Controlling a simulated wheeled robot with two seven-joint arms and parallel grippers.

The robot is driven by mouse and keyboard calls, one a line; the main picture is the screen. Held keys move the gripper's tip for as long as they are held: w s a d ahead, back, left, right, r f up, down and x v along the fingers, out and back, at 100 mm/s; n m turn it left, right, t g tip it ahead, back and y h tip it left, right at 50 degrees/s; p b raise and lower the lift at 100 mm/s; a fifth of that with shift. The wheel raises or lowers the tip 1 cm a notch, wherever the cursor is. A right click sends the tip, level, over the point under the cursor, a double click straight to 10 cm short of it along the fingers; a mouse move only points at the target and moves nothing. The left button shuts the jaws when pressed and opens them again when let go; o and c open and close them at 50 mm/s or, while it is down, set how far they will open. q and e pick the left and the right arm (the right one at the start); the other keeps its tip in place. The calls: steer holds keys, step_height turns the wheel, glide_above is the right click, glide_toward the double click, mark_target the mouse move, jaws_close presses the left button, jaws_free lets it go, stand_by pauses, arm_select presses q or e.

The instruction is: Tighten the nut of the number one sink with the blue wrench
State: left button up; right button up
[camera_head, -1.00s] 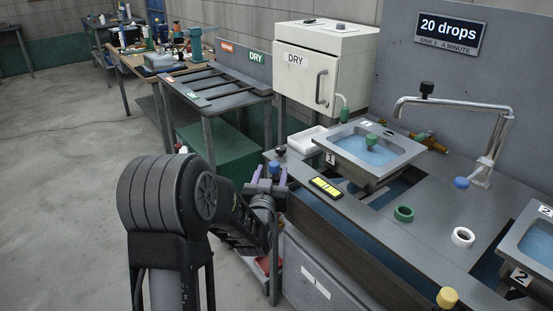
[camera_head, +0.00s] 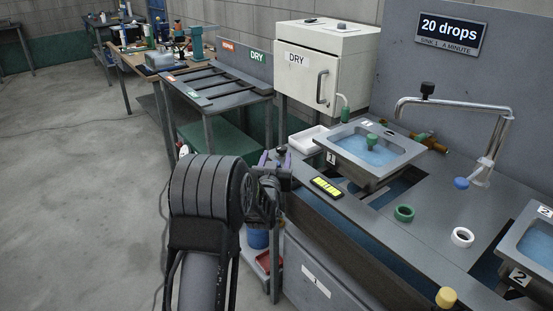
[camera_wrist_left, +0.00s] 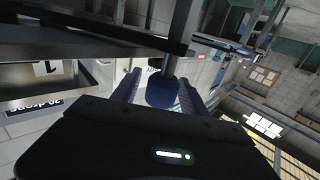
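My left gripper (camera_head: 275,160) has purple fingers and is at the left corner of the sink bench, left of sink one (camera_head: 388,155). In the left wrist view, a dark blue rounded piece (camera_wrist_left: 162,92) sits between its fingers and appears gripped. A grey shaft (camera_wrist_left: 180,50) runs from it towards the top of that view. I take this for the blue wrench; its far end cannot be seen. In the head view my arm hides it. The nut under sink one cannot be made out. My right gripper is not in view.
A tap (camera_head: 465,105) stands behind. A rack table (camera_head: 215,85) is at the left. The floor at the left is open.

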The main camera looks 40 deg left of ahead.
arm_select(q)
jaws_close()
stand_by(0.3)
stand_by(1.0)
